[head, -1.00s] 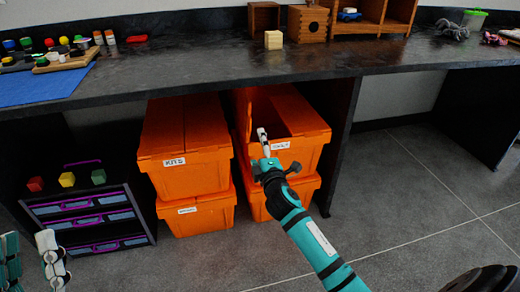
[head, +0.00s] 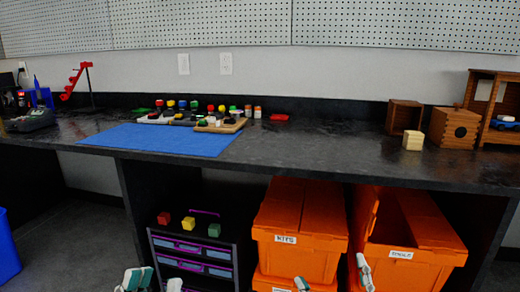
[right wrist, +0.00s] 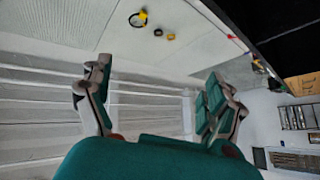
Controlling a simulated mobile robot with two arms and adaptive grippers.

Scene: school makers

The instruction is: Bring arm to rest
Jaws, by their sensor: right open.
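My left gripper (head: 154,282) is at the bottom edge of the head view, in front of the drawer unit. Its two pale fingertips stand apart with nothing between them; the rest is cut off. My right gripper (head: 334,280) is at the bottom edge too, in front of the orange bins. Its fingers are spread and empty. The right wrist view shows the same right gripper (right wrist: 158,95) with its teal and grey fingers wide apart and nothing between them. Most of both arms is out of the head view.
A dark workbench (head: 300,152) runs across, with a blue mat (head: 165,140) and wooden boxes (head: 455,127) on it. Below are a drawer unit (head: 192,246) with coloured cubes on top, an orange KITS bin (head: 297,258) and an open orange bin (head: 410,270). A blue container (head: 8,250) stands far left.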

